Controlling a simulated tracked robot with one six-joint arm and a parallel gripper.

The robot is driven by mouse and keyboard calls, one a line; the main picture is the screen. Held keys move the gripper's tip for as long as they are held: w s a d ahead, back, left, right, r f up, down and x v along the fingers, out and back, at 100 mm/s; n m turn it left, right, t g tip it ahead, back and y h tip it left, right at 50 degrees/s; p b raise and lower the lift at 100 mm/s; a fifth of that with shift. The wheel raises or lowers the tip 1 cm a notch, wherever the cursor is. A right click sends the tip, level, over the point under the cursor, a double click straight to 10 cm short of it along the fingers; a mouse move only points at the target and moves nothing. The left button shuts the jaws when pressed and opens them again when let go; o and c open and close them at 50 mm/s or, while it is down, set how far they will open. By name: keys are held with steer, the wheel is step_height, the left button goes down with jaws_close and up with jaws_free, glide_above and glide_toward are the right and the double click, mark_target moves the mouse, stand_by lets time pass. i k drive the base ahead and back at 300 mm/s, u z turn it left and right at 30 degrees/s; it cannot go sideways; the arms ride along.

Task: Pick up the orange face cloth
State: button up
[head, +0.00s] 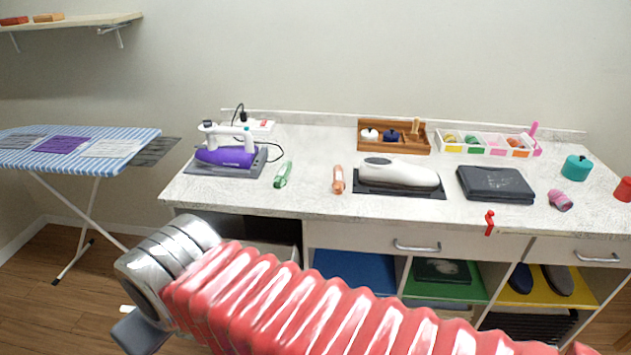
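A small orange folded cloth (48,17) lies on the wall shelf at the top left, beside a redder folded piece (14,20). It looks like the orange face cloth, but it is small and far off. A salmon-orange rolled item (338,179) lies on the white counter, and I cannot tell if it is cloth. My red ribbed arm crosses the bottom of the view, with its silver joint at the left, well below and to the right of the shelf. My gripper's fingers do not show.
The wall shelf (85,24) hangs above an ironing board (110,146) with flat cloths. The white counter (310,215) holds a purple iron (225,157), a white appliance (400,172), a wooden tray (393,149) and dark folded fabric (495,184). Coloured cubbies sit below. Floor is open at left.

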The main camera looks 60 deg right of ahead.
mark_target(338, 183)
steer(key=u, duration=1.6)
steer(key=k, duration=2.3)
steer(key=z, duration=0.5)
